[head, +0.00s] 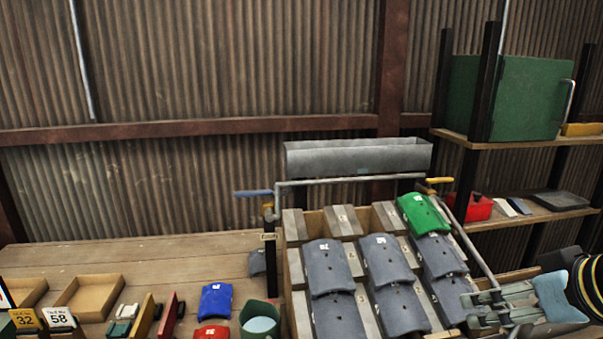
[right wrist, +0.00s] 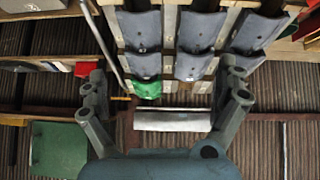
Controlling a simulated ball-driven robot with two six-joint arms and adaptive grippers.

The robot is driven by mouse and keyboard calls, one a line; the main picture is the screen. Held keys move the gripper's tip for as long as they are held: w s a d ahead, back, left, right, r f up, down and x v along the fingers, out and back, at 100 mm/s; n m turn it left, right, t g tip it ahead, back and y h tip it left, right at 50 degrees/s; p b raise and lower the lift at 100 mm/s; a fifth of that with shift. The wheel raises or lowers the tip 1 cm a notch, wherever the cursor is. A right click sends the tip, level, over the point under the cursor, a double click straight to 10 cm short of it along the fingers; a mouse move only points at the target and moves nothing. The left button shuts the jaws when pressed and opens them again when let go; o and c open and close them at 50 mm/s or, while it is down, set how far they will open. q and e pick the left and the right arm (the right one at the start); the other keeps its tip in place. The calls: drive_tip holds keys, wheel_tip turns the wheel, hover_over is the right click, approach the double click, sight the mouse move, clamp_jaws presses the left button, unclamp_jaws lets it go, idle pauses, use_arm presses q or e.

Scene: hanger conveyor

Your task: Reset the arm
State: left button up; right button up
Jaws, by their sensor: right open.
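My right gripper (head: 470,311) is at the lower right of the head view, beside the right edge of the rack of grey curved plates. In the right wrist view its two fingers stand wide apart, and the gripper (right wrist: 165,82) holds nothing between them. The rack with its curved plates (right wrist: 142,65) shows beyond the fingers. A green curved plate (head: 423,213) sits at the rack's top right; it also shows in the right wrist view (right wrist: 148,90). My left gripper is not in view.
A metal rail (head: 350,180) with blue and yellow handles frames the rack. A grey trough (head: 358,160) is behind it. Shelves at right hold a green box (head: 530,98) and a red bin (head: 473,208). Blue (head: 215,301) and red plates lie on the wooden table (head: 150,255), whose back is clear.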

drive_tip(key=s+a+f+g+h, duration=0.1)
drive_tip(key=s+a+f+g, duration=0.2)
drive_tip(key=s, duration=0.6)
drive_tip(key=s+a+f+g, duration=0.2)
drive_tip(key=s+a+f, duration=0.1)
drive_tip(key=s, duration=0.7)
drive_tip(key=s+d+f+g+b, duration=0.2)
drive_tip(key=f+b, duration=0.7)
drive_tip(key=f, duration=2.6)
use_arm(q)
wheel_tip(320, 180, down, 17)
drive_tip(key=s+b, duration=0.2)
drive_tip(key=b, duration=0.6)
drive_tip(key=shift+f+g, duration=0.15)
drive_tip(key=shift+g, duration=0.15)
use_arm(e)
drive_tip(key=s+d+f, duration=0.1)
drive_tip(key=s+f, duration=0.8)
drive_tip(key=f, duration=0.3)
drive_tip(key=s+d+f, duration=0.1)
drive_tip(key=s+f, duration=0.8)
drive_tip(key=f, duration=0.2)
drive_tip(key=shift+f+m, duration=0.4)
drive_tip(key=shift+g, duration=0.3)
